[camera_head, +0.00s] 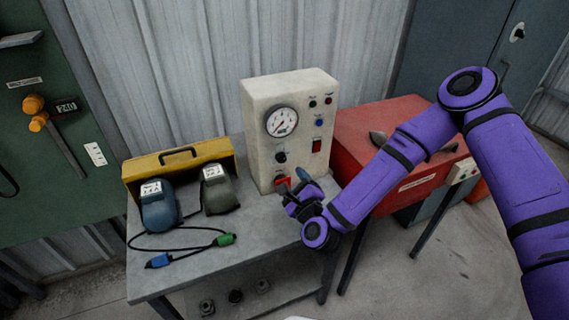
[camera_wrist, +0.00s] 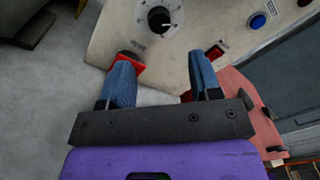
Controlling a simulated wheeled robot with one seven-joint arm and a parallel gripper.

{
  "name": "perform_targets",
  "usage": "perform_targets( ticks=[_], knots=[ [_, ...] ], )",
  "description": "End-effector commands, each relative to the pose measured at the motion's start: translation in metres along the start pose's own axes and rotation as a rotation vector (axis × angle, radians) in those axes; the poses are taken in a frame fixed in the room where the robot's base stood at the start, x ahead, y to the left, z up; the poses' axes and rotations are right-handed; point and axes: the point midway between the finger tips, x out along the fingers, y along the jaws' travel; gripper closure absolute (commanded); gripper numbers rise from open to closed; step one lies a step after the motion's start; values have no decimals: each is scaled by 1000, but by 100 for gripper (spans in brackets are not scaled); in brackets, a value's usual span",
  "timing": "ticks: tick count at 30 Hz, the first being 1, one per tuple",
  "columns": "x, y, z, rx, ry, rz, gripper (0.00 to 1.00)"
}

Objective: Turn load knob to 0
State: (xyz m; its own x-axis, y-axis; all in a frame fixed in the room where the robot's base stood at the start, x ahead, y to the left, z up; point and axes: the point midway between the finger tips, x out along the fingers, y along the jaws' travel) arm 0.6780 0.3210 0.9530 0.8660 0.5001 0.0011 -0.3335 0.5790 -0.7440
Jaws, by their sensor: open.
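A cream control box (camera_head: 262,150) stands on the grey bench. On its front, under a round gauge (camera_head: 281,122), is a black knob (camera_head: 281,157), the only knob I make out; its label is too small to read. In the wrist view the knob (camera_wrist: 158,18) is at the top centre, with a light mark on its face and dark scale marks around it. My gripper (camera_head: 300,188) is low in front of the box. Its two blue fingers (camera_wrist: 160,64) are apart with nothing between them, below and clear of the knob. The left finger overlaps a red part (camera_wrist: 132,60).
A red rocker switch (camera_head: 316,145), a blue button (camera_head: 319,122) and small lights sit right of the gauge. A yellow case (camera_head: 170,165), a blue unit (camera_head: 160,208), a dark green unit (camera_head: 218,192) and cables lie left. A red cabinet (camera_head: 375,125) stands right.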

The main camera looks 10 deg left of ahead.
Motion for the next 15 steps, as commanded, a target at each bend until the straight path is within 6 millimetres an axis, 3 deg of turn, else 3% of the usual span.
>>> perform_targets(
  ticks=[9,15],
  knots=[
    [56,0,0,-2,0,-1,42],
    [77,0,0,-3,-1,1,42]
  ],
)
